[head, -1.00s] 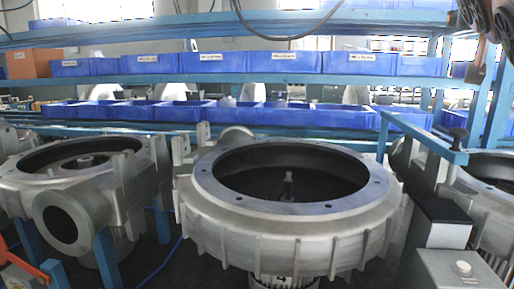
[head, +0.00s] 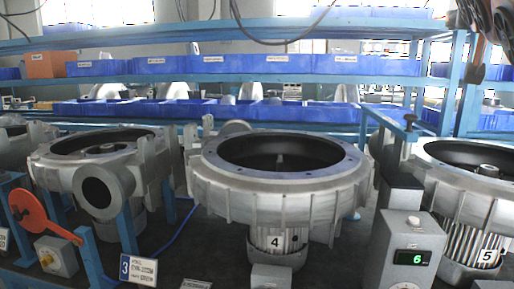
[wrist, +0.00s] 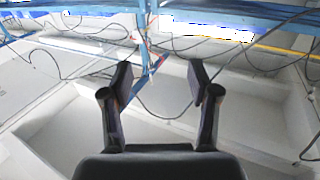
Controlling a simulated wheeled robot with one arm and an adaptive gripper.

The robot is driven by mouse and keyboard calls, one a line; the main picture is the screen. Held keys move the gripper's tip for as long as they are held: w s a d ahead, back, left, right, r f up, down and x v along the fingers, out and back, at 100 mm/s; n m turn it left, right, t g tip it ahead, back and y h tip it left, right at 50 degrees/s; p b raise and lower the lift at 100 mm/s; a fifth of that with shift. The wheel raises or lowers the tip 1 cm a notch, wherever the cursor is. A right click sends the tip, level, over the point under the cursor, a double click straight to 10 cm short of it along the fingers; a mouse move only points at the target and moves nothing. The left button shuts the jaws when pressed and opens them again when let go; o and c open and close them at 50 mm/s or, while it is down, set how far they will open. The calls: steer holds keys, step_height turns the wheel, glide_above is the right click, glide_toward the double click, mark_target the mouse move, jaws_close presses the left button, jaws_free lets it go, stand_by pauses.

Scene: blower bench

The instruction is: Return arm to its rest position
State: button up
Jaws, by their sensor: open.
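My gripper (wrist: 158,85) shows in the wrist view with its two dark fingers spread wide apart and nothing between them. It faces pale walls, a blue overhead beam and hanging cables, clear of the bench. In the head view, a large round metal blower housing (head: 279,190) stands in the middle of the bench, open at the top with a shaft inside, above a motor (head: 277,243) marked 4.
Another blower housing (head: 85,165) stands at left and one (head: 470,215) at right, above a motor marked 5. A grey box with a green display (head: 412,255) stands at front right. Behind are blue shelves with blue bins (head: 228,66). An orange lever (head: 35,215) is at left.

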steer(key=a+f+n+g+y+b, duration=0.1)
steer(key=a+f+g+y, duration=0.1)
steer(key=f, duration=1.2)
steer(key=s+a+f+n+g+y+b, duration=0.1)
steer(key=a+f+g+y+b, duration=0.1)
steer(key=f, duration=1.2)
steer(key=a+f+n+g+y+b, duration=0.2)
steer(key=a+f, duration=0.3)
steer(key=f, duration=0.9)
steer(key=shift+s+f+g, duration=0.15)
steer(key=shift+s+g, duration=0.25)
steer(key=shift+g, duration=0.5)
steer(key=s+a+f+n+g+y+b, duration=0.1)
steer(key=s+a+f+g+y+b, duration=0.2)
steer(key=s+f, duration=0.65)
steer(key=s+a+f+n+g, duration=0.1)
steer(key=s+a+f+g, duration=0.35)
steer(key=s+f, duration=0.5)
steer(key=s+a+f+n+g+y+b, duration=0.1)
steer(key=s+a+f+g+y+b, duration=0.15)
steer(key=s+a+f, duration=0.45)
step_height(320, 180, up, 15)
steer(key=d+t+p, duration=0.1)
steer(key=d+p, duration=0.1)
steer(key=p, duration=1.5)
steer(key=shift+w+d+h, duration=0.15)
steer(key=shift+d+h, duration=0.05)
steer(key=shift+h, duration=0.25)
